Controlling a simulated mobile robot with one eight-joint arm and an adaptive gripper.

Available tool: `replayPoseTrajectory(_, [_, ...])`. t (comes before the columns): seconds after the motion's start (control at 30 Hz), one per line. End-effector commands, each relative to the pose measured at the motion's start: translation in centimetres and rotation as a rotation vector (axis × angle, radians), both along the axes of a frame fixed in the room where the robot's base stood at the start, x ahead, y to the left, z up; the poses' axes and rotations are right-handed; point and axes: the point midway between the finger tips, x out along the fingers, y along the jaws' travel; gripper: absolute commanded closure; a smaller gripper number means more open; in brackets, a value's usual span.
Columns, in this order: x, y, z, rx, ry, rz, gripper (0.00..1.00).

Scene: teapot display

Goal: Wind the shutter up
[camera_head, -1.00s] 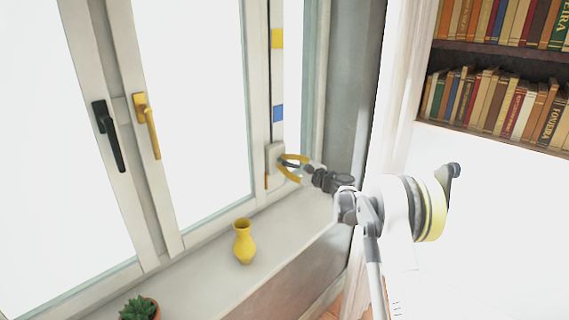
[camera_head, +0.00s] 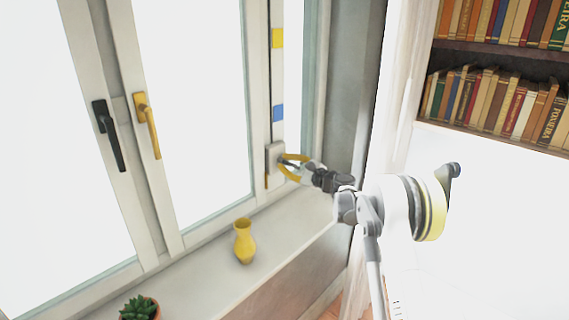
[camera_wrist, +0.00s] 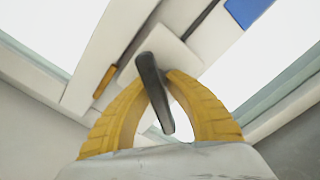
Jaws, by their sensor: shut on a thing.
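A pale winder box (camera_head: 274,152) is fixed low on the right window post; it also shows in the wrist view (camera_wrist: 186,56). A dark lever (camera_wrist: 154,88) stands out from it, between my yellow fingers. My gripper (camera_head: 283,162) is at the box, shut on this lever; its fingertips (camera_wrist: 157,78) press on both sides. A dark vertical strip (camera_head: 270,70) runs up the post above the box. The shutter itself cannot be made out in the bright panes.
A yellow marker (camera_head: 278,38) and a blue marker (camera_head: 278,112) sit on the post. A yellow vase (camera_head: 244,242) and a potted plant (camera_head: 138,308) stand on the sill (camera_head: 205,268). Window handles (camera_head: 147,125) are left. A bookshelf (camera_head: 495,100) stands right.

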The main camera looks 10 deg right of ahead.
Motion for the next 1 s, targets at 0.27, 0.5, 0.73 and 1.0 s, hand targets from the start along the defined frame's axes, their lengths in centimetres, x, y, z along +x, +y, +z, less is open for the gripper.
replayPoseTrajectory(0.27, [0.02, 0.02, 0.06, 0.0, -0.001, -0.001, 1.0])
replayPoseTrajectory(0.5, [0.02, 0.02, 0.06, 0.0, -0.001, -0.001, 1.0])
replayPoseTrajectory(0.73, [0.02, 0.01, 0.05, 0.0, -0.001, -0.001, 1.0])
replayPoseTrajectory(1.0, [0.01, 0.02, 0.03, 0.0, 0.0, 0.0, 0.65])
